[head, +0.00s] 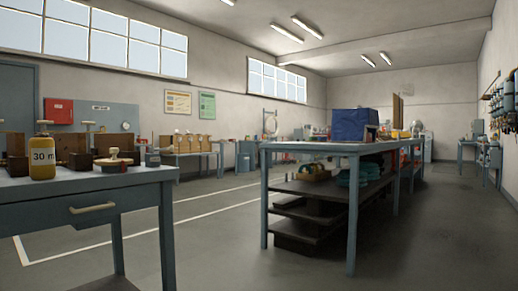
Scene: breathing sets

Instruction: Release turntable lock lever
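A small round cream-topped device (116,157) with a knob and a reddish part under it sits on the near left workbench (85,184). It may be the turntable, but I cannot tell. I cannot make out a lock lever on it at this size. A yellow bottle marked "30 m" (42,158) stands to its left, with brown wooden blocks (75,152) between and behind them. My gripper is not in view.
A long blue-legged bench (310,149) with dark lower shelves stands at centre right and carries a blue box (352,122). Open grey floor (215,225) with white lines lies between the benches. More floor (440,215) is clear at the right, beside wall-mounted equipment (503,105).

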